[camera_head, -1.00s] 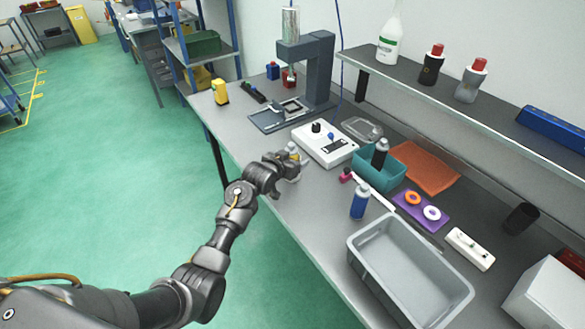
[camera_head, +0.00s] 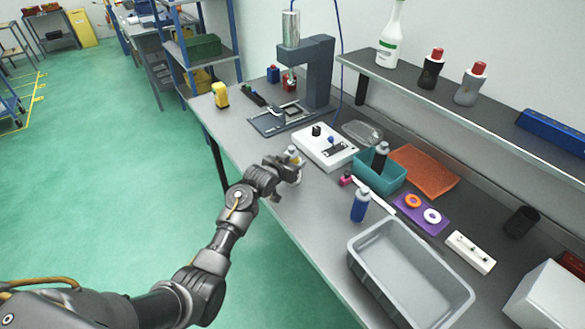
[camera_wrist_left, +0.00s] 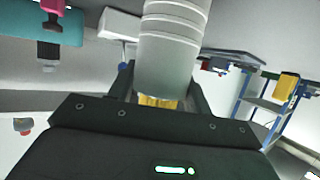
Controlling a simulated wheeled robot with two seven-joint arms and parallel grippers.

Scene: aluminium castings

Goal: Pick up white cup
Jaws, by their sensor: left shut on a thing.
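My left gripper (camera_head: 293,166) is over the near edge of the grey workbench (camera_head: 310,215), in front of the white control box. It is shut on a white ribbed cup (camera_wrist_left: 170,50), which fills the space between the fingers in the left wrist view. In the head view the cup is mostly hidden by the gripper. Something yellow (camera_wrist_left: 158,102) shows between the fingers, under the cup's end. I cannot tell from these views whether the cup touches the bench. My right gripper is not in view.
The white control box (camera_head: 325,147) stands just behind the gripper. To the right are a teal bin (camera_head: 395,180), a blue bottle (camera_head: 360,205), a purple plate (camera_head: 418,222) with two rings and a large grey tray (camera_head: 362,268). A grey press (camera_head: 318,75) stands behind. Bench space left of the tray is clear.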

